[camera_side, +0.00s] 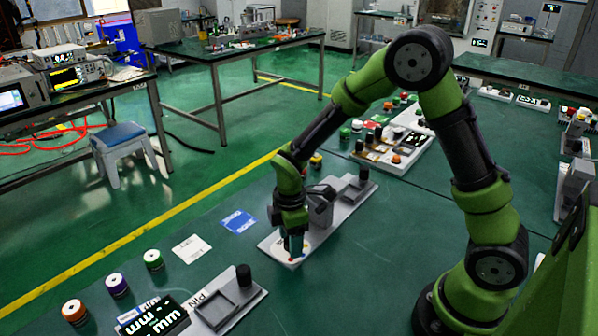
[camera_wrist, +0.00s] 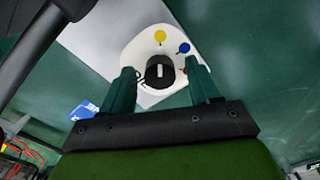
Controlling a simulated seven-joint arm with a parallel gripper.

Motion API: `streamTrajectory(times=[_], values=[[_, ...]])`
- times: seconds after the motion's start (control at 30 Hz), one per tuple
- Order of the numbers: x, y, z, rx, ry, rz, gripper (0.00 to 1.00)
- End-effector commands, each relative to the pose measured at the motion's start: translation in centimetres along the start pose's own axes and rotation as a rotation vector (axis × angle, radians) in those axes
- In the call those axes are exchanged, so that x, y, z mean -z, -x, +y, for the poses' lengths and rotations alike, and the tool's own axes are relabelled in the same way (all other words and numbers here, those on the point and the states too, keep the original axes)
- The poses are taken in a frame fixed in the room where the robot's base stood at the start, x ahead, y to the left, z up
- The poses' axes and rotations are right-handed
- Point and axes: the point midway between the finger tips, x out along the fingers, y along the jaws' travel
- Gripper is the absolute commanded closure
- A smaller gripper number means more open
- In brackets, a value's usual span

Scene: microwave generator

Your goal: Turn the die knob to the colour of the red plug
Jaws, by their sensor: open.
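The die knob (camera_wrist: 159,71) is a round black knob with a white pointer line, on a pale plate (camera_wrist: 141,47). The line stands upright in the wrist view, in line with a yellow dot (camera_wrist: 160,36). A blue dot (camera_wrist: 184,47) and a partly hidden red dot (camera_wrist: 183,70) lie to the right. My gripper (camera_wrist: 164,75) is open, with one green finger on each side of the knob; contact cannot be told. In the side view my gripper (camera_side: 293,252) points down over the near end of the grey fixture (camera_side: 325,229). I cannot identify the red plug for certain.
A blue card (camera_side: 238,221) and a white card (camera_side: 191,248) lie left of the fixture. Another panel (camera_side: 400,145) with knobs is behind. Green tabletop right of the fixture is clear.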

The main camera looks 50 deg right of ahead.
Motion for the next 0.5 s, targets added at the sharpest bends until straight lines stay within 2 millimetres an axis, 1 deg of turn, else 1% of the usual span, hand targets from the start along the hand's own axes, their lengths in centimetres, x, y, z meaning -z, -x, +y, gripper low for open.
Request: streamTrajectory(times=[0.03, 0.07, 0.4, 0.5], values=[[0.0, 0.02, 0.0, 0.0, 0.0, 0.0, 0.39], [0.0, 0.03, 0.0, 0.0, 0.0, 0.0, 0.44], [0.01, 0.06, 0.01, 0.0, 0.0, 0.0, 0.95], [0.01, 0.07, 0.01, 0.0, -0.002, 0.0, 0.95]])
